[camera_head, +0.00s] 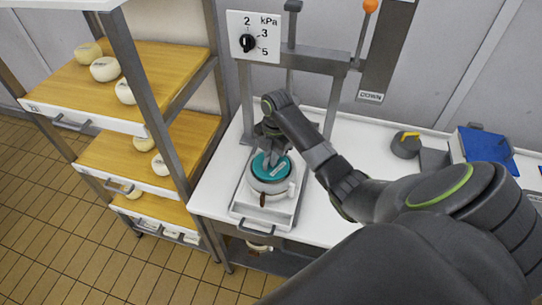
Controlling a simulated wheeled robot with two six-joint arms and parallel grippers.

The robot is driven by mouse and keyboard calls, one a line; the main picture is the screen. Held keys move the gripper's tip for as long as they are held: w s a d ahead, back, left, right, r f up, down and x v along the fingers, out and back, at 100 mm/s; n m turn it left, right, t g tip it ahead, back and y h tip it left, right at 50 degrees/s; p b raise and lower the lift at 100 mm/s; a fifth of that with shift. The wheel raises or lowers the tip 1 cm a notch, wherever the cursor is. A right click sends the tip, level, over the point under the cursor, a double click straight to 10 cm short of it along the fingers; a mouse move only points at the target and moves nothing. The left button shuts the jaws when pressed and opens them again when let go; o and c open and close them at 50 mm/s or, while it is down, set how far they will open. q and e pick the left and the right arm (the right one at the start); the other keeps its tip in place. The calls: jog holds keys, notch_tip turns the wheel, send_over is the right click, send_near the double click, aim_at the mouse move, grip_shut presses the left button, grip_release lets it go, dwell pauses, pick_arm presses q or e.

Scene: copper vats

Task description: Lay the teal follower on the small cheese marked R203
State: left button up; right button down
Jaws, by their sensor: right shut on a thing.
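The teal follower (270,168) is a round disc with pale markings on its top. My right gripper (271,157) comes down over it from above and is shut on it. The follower is at the top of a pale round vessel or cheese (270,188) on the metal press tray (246,207); I cannot tell whether it touches what is below. Whatever is under the follower is hidden, and no R203 mark can be read. My left gripper is not in view.
The press frame (328,62) rises behind, with a kPa dial (247,42) and an orange-knobbed lever (370,6). A wooden rack (160,60) with several pale cheeses stands left. A dark round object (405,147) and blue folder (486,147) lie right on the white counter.

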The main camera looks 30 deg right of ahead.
jog(key=c, duration=1.4)
grip_release()
jog(key=shift+r, duration=0.1)
notch_tip(320, 180, up, 2)
jog(key=shift+p, duration=0.35)
jog(key=shift+r, duration=2.4)
